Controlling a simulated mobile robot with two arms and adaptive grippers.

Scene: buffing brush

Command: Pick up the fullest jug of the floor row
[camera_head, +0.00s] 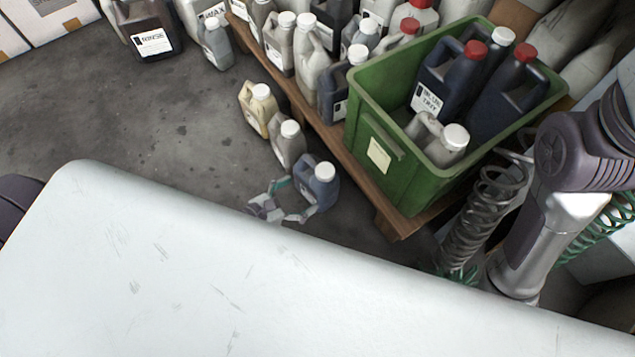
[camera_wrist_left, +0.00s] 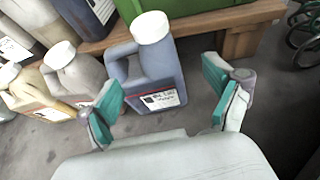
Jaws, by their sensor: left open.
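Three jugs with white caps stand in a row on the floor. In the head view they are a pale yellow jug (camera_head: 259,108), a grey jug (camera_head: 289,147) and a blue jug (camera_head: 318,188) nearest me. How full each is, I cannot tell. My left gripper (camera_head: 284,202) is open beside the blue jug, its fingers pointing at it. In the left wrist view the blue jug (camera_wrist_left: 158,77), with a white label, stands upright ahead of the open fingers (camera_wrist_left: 166,92). The grey jug (camera_wrist_left: 80,78) and yellow jug (camera_wrist_left: 32,95) stand to its left. My right gripper is out of view.
A wooden pallet (camera_head: 392,222) behind the row carries a green crate (camera_head: 400,178) with several jugs and more jugs beside it. A dark jug (camera_head: 145,30) stands at the back left. The floor (camera_head: 110,115) left of the row is clear.

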